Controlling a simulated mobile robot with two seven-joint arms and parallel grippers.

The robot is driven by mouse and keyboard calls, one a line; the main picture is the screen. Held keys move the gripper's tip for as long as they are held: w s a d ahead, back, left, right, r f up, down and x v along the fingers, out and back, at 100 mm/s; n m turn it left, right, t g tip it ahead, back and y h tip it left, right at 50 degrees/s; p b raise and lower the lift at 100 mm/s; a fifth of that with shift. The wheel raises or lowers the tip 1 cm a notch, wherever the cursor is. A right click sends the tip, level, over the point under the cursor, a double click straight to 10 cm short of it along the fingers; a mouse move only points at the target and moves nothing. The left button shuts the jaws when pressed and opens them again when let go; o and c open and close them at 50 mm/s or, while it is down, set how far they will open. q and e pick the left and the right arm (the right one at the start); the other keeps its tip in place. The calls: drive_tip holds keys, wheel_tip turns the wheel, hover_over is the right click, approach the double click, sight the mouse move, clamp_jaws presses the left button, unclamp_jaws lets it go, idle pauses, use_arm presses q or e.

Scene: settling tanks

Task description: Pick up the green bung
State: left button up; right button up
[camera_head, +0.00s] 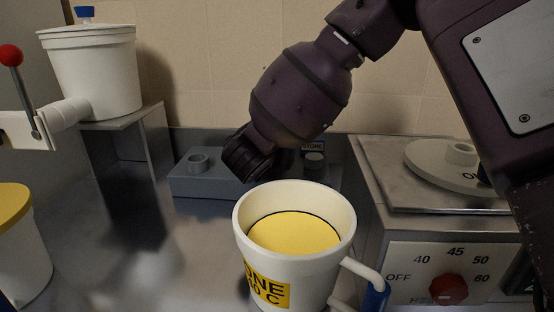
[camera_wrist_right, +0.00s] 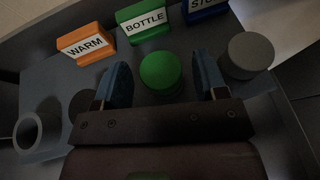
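The green bung (camera_wrist_right: 160,72) shows in the right wrist view as a round green disc, in front of the label reading BOTTLE. My right gripper (camera_wrist_right: 161,64) is open, with one blue finger on either side of the bung and a visible gap at each side. In the head view my right gripper (camera_head: 258,168) is low over the grey rack (camera_head: 195,186) at the back of the bench. The bung is hidden there behind my arm and gripper. My left gripper is not in view.
An orange WARM label (camera_wrist_right: 86,44), a green BOTTLE label (camera_wrist_right: 144,22) and a blue label (camera_wrist_right: 206,8) stand along the rack. A grey cylinder (camera_wrist_right: 248,54) is right of the gripper. A white jug (camera_head: 338,225) with yellow contents stands in front; a heater panel (camera_head: 452,265) is right.

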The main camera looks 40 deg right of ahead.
drive_tip(key=c, duration=0.8)
